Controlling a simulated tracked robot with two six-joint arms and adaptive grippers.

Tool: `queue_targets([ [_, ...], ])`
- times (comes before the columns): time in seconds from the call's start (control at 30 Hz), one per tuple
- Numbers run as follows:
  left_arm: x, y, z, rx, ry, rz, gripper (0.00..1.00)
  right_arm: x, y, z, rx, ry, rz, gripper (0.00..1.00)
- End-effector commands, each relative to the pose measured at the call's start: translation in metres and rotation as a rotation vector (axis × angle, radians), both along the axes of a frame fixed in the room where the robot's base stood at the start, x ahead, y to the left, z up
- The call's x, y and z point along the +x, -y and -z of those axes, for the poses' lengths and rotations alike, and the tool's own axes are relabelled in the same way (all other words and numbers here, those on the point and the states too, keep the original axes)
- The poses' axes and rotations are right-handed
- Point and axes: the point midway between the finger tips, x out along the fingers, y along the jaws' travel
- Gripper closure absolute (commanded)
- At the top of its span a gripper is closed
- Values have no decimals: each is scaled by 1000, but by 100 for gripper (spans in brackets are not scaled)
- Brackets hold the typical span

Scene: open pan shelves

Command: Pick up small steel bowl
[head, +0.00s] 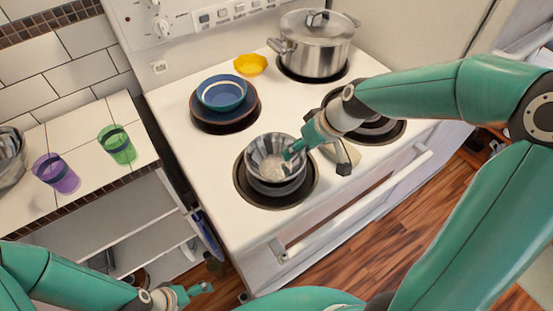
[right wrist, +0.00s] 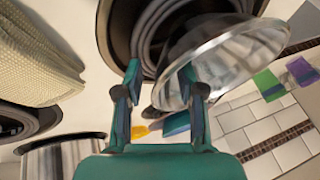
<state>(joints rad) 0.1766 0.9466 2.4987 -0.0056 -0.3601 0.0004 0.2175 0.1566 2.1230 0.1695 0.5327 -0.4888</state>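The small steel bowl (head: 268,153) is on the front-left burner of the white stove in the head view, with another steel rim showing under it. It also shows in the right wrist view (right wrist: 238,55), large and shiny. My right gripper (head: 293,152) is at the bowl's right side in the head view. In the right wrist view its two fingers (right wrist: 160,78) are spread apart, with the bowl's near rim showing between them; contact cannot be told. My left gripper (head: 190,294) is low at the bottom left, away from the stove, and its opening is too small to judge.
A blue bowl (head: 222,93) sits on the back-left burner, with a yellow bowl (head: 250,64) beside it. A lidded steel pot (head: 315,50) stands at the back right. A beige cloth (right wrist: 40,55) lies near my right gripper.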

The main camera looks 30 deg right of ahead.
Motion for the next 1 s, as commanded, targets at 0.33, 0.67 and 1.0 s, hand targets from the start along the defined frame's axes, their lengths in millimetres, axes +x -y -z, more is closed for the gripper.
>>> queue_targets([
  [0.33,0,0,0,0,0,0,0,0,0,-1,0,0,-1,95],
  [0.67,0,0,0,0,0,0,0,0,0,-1,0,0,-1,100],
  [1.0,0,0,0,0,0,0,0,1,1,-12,-1,5,-1,100],
])
